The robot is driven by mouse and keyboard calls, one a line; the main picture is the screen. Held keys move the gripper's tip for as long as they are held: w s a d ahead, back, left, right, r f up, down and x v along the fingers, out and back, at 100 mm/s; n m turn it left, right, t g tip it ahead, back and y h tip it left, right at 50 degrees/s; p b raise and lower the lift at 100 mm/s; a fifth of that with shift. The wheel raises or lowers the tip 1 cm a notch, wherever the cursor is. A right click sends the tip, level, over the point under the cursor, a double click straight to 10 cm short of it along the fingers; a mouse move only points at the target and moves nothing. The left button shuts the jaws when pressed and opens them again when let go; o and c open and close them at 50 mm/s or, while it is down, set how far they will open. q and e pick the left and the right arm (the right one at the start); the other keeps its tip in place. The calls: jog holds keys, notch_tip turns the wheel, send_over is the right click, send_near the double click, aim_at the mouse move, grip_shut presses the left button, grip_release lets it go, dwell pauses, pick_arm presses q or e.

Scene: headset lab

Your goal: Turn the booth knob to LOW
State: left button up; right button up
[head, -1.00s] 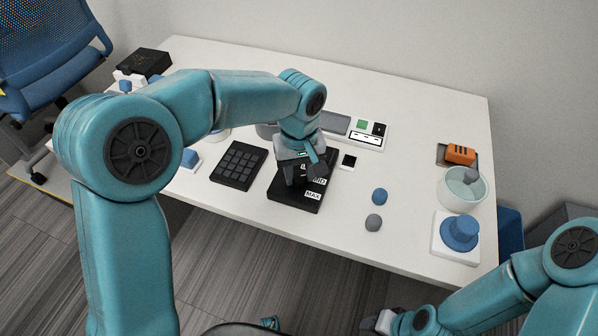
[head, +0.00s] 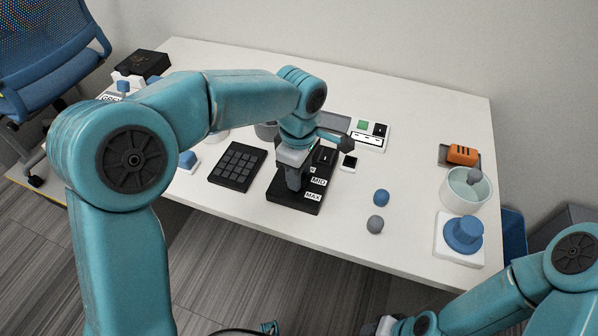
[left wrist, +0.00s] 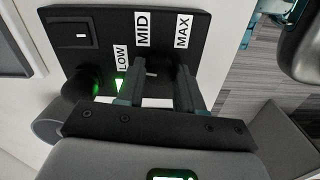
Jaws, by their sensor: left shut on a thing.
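The booth control panel (head: 283,199) is a black box on the table, with white MID and MAX labels facing the head camera. In the left wrist view the panel (left wrist: 60,58) shows LOW, MID and MAX labels in a row. My left gripper (head: 294,180) is over the panel, shut on the knob. In the left wrist view its two fingers (left wrist: 155,80) stand on either side of the knob, which they mostly hide. A white-green lit mark (left wrist: 120,86) shows below LOW. My right gripper (head: 386,326) is partly cut off at the bottom edge; its jaws are unclear.
A black keypad (head: 237,166) lies left of the panel. A blue ball (head: 381,198) and a grey ball (head: 375,224) lie to its right. A blue button on a white base (head: 440,248) and a pale bowl (head: 454,198) stand at the right end.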

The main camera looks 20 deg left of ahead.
pick_arm(q)
jog(key=shift+n, duration=0.7)
jog(key=o, duration=1)
jog(key=shift+o, duration=0.2)
notch_tip(320, 180, up, 16)
jog(key=p, duration=0.3)
jog(key=shift+r, duration=0.2)
